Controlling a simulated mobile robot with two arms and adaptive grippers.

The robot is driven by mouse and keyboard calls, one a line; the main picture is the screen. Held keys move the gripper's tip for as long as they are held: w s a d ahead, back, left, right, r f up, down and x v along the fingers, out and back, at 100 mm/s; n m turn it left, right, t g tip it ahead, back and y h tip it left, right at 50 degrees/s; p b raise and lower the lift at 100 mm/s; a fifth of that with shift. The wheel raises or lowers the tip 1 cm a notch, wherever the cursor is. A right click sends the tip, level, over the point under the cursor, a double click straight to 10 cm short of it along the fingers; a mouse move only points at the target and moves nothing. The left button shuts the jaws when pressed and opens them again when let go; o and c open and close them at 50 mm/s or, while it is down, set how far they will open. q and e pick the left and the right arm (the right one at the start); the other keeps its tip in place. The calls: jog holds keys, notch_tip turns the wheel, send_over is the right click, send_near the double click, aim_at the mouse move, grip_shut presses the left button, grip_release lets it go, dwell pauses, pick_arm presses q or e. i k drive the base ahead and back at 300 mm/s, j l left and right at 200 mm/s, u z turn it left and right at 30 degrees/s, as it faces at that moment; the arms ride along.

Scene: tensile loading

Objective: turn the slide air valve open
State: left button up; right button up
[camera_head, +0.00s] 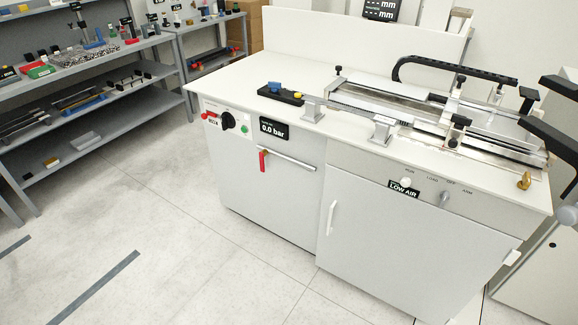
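A valve with a red lever (263,161) sits on the front of the white bench, at the left end of a horizontal metal pipe (290,161). The lever points down, across the line of the pipe. I take it for the slide air valve; no label on it is readable. A black display (273,129) above it reads 0.0 bar, and a sign (403,190) to the right reads LOW AIR. My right gripper (531,100) shows at the right edge, its black fingers apart and empty, far from the lever. My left gripper is not in view.
The white bench (235,78) carries a metal slide rig with a black curved handle (455,68). A black knob (229,121) and red and green buttons are on the front panel. Grey shelves (160,76) stand at the left. The floor before the bench is clear.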

aim_at(263, 154)
jog(key=i+j+z, duration=0.25)
jog(key=j+z, duration=0.25)
jog(key=j, duration=0.2)
jog(key=i+j+z, duration=0.25)
jog(key=j, duration=0.2)
jog(key=k, duration=0.1)
